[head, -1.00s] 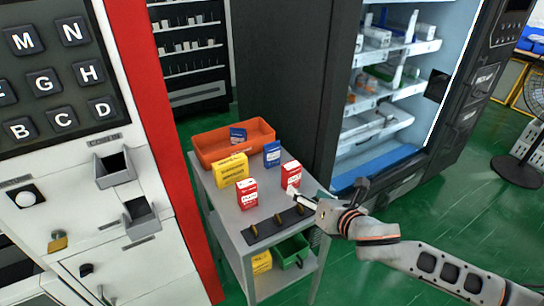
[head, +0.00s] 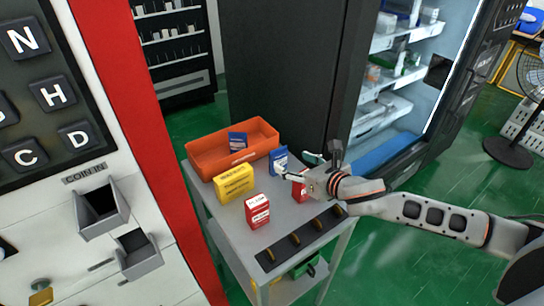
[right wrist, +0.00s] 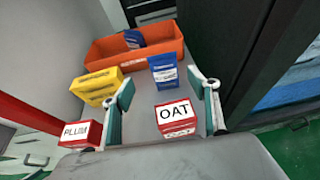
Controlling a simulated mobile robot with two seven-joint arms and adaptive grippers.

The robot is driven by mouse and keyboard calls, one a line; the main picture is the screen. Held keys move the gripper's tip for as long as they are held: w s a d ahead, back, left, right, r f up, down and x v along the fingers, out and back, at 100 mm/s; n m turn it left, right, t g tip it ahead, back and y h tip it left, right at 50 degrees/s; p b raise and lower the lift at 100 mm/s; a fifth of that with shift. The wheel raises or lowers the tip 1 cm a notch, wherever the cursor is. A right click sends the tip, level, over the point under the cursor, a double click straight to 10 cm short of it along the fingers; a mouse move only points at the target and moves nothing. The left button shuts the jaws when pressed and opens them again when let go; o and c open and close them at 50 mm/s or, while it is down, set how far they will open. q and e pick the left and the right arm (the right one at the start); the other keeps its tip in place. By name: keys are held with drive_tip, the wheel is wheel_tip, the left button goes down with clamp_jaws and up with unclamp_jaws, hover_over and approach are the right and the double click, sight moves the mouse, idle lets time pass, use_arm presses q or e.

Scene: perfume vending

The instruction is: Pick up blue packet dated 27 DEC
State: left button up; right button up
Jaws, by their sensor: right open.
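One blue packet (head: 279,160) stands upright on the grey cart top, beside the front right of the orange bin; it also shows in the right wrist view (right wrist: 163,70). Another blue packet (head: 238,141) leans inside the bin and shows in the right wrist view (right wrist: 134,39). I cannot read a date on either. My right gripper (head: 297,165) is open and empty above the cart. In the right wrist view the standing blue packet is ahead, between the fingers' lines, apart from them. My left gripper is out of view.
A red OAT packet (right wrist: 175,117) sits under my right gripper, partly hidden in the head view. A red PLUM packet (head: 257,211) and a yellow packet (head: 234,183) stand to the left. The orange bin (head: 205,163) is behind. A dark cabinet (head: 285,80) rises beyond.

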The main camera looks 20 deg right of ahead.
sight(282, 154)
drive_tip(key=x, duration=0.7)
drive_tip(key=shift+w+d, duration=0.25)
drive_tip(key=shift+w, duration=0.05)
drive_tip(key=c, duration=1.2)
